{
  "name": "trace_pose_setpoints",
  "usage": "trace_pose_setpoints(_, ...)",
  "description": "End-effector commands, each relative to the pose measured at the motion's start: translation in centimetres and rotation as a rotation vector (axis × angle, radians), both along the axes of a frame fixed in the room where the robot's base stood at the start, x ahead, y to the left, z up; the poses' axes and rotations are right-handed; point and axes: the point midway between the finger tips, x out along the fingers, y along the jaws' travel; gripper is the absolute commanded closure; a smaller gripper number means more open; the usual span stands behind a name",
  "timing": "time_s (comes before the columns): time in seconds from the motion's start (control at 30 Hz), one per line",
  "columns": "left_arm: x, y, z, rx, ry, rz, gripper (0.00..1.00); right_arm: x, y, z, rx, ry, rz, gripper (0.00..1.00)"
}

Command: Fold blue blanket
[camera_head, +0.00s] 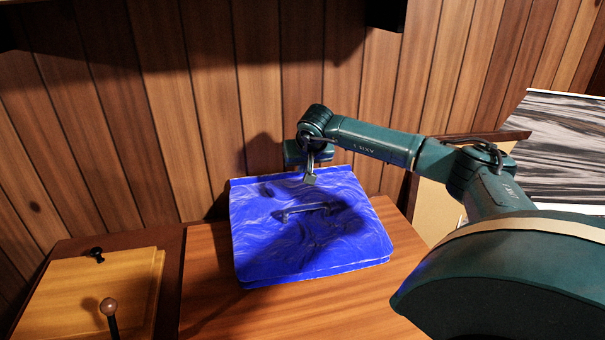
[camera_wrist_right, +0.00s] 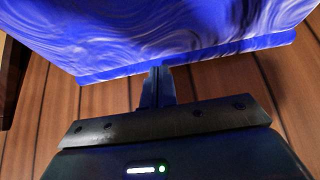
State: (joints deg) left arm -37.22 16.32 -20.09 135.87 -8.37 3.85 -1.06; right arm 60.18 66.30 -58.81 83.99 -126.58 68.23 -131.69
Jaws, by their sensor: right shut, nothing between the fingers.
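The blue blanket (camera_head: 270,245) lies on the wooden table as a roughly square, layered stack with wrinkles on top. Its layered edges show at the front and at the right. My right gripper (camera_head: 311,180) is over the blanket's back part, near the wall, with its fingers shut and nothing between them. In the right wrist view the shut fingers (camera_wrist_right: 158,85) point at the blanket's edge (camera_wrist_right: 170,45). Whether the fingertips touch the cloth cannot be told. My left gripper is not in view.
The table top (camera_head: 290,318) is bare in front of the blanket. A wooden box (camera_head: 80,285) with dark knobs stands at the left. The wood-paneled wall (camera_head: 200,100) rises close behind the blanket. A grey streaked panel (camera_head: 560,150) stands at the right.

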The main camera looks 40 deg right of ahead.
Motion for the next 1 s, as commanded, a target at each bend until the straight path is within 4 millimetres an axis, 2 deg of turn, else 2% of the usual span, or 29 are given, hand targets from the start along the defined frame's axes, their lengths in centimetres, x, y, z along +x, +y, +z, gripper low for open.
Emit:
trace_pose_setpoints(0.17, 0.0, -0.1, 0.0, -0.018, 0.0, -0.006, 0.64, 0.9, -0.5, -1.1, 0.0, 0.0, -0.001, 1.0)
trace_pose_setpoints(0.53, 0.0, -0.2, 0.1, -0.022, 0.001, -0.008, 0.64, 1.0, -0.6, -1.1, 0.001, 0.0, 0.001, 1.0)
trace_pose_setpoints(0.67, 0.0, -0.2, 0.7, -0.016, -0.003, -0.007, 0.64, 1.3, -0.6, -1.4, 0.01, 0.017, -0.001, 1.0)
trace_pose_setpoints(0.83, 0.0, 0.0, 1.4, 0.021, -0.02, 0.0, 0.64, 1.8, -1.0, -3.2, 0.043, 0.075, -0.002, 1.0)
trace_pose_setpoints(1.0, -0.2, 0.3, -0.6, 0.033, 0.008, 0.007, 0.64, 2.3, -1.3, -6.1, 0.051, 0.09, -0.001, 1.0)
